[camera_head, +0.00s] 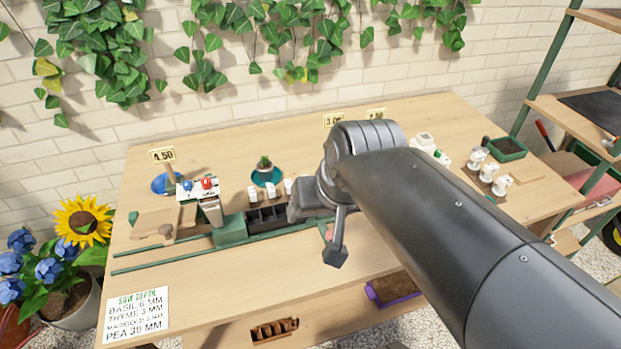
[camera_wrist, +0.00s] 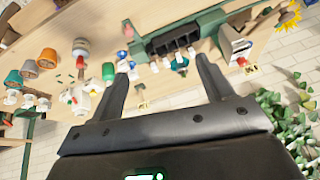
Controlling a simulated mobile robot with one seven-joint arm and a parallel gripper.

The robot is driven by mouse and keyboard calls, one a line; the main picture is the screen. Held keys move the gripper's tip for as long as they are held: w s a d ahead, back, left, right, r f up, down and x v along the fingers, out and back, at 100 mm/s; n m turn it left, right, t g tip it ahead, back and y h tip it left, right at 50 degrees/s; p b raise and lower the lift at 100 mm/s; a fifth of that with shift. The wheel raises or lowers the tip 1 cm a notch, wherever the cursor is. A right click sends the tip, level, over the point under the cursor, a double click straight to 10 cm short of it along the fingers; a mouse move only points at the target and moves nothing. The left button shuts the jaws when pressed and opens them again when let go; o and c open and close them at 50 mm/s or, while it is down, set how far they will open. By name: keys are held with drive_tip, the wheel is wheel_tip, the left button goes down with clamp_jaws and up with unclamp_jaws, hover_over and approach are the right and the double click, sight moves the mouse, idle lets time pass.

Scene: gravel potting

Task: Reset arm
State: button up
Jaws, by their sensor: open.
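My gripper (camera_wrist: 163,68) is open, its two dark fingers spread wide in the wrist view with nothing held between them. In the head view my arm reaches in from the lower right and its end hangs above the middle of the wooden bench (camera_head: 190,290). A dark cell tray (camera_head: 265,216) sits beside a green block (camera_head: 230,230) on green rails, left of my gripper. The tray also shows beyond the fingers in the wrist view (camera_wrist: 172,40), which looks upside down. My arm hides part of the bench's middle and right.
A small plant on a teal saucer (camera_head: 266,178) and several small white containers stand behind the tray. A blue dish (camera_head: 165,184) is at the back left. White dispensers and a green soil tray (camera_head: 507,149) stand at the right. The front left bench is mostly clear.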

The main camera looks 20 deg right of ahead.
drive_tip(key=shift+s+d+r+n+h, duration=0.1)
drive_tip(key=shift+s+d+n+h, duration=0.2)
drive_tip(key=shift+s, duration=0.2)
drive_tip(key=shift+s+d+n+h, duration=0.1)
drive_tip(key=shift+s+d+n, duration=0.1)
drive_tip(key=shift+s+n, duration=0.25)
